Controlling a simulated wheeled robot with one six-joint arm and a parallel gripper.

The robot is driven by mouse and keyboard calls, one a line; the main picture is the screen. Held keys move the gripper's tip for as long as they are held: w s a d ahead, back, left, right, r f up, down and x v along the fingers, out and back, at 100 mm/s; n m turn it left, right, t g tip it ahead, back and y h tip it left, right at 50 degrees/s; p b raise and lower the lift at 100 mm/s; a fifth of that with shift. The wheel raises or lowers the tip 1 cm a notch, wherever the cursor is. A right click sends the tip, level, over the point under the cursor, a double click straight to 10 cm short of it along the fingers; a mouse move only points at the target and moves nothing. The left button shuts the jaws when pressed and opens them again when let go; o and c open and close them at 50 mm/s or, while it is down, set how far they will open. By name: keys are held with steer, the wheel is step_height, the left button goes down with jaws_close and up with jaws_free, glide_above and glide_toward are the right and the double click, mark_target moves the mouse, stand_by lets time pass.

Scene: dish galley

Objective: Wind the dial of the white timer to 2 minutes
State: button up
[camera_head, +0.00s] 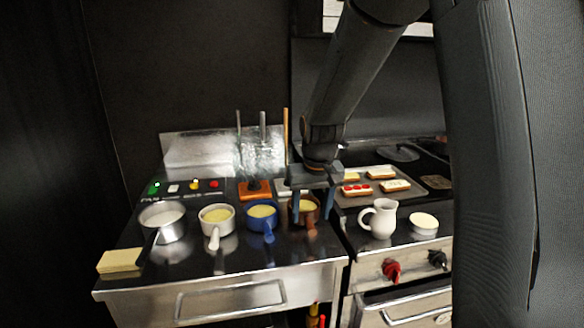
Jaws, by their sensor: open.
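I cannot pick out the white timer for certain. A small round white object with a pale cream top (424,222) sits on the right counter beside the pitcher, but no dial marks can be read on it. A small white square (173,188) also shows on the button panel at the back left. My gripper (312,210) points down with its two fingers apart, over or in front of the brown pan (306,208). It is open. It is well left of the round white object, and I cannot tell its exact height.
White (216,220), blue (262,218) and silver (163,222) pans stand left of my gripper. A white pitcher (380,219) stands to its right. Topped slices lie on a dark tray (350,200) behind. A red knob (391,271) projects from the front. A yellow block (118,261) lies at left.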

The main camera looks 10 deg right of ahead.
steer(key=w+r+t+p, duration=0.1)
steer(key=w+r+p, duration=0.1)
steer(key=w, duration=1)
steer(key=w+r+t+p, duration=0.1)
steer(key=w+r+p, duration=0.15)
steer(key=w, duration=0.85)
steer(key=shift+w+p+x, duration=0.15)
steer(key=shift+p+x, duration=0.55)
steer(key=shift+x, duration=1.3)
steer(key=shift+w+p+x, duration=0.2)
steer(key=shift+p+x, duration=0.5)
steer(key=shift+x, duration=1.3)
steer(key=shift+d+r, duration=0.15)
steer(key=c, duration=1.1)
steer(key=shift+o, duration=0.2)
steer(key=shift+b, duration=0.4)
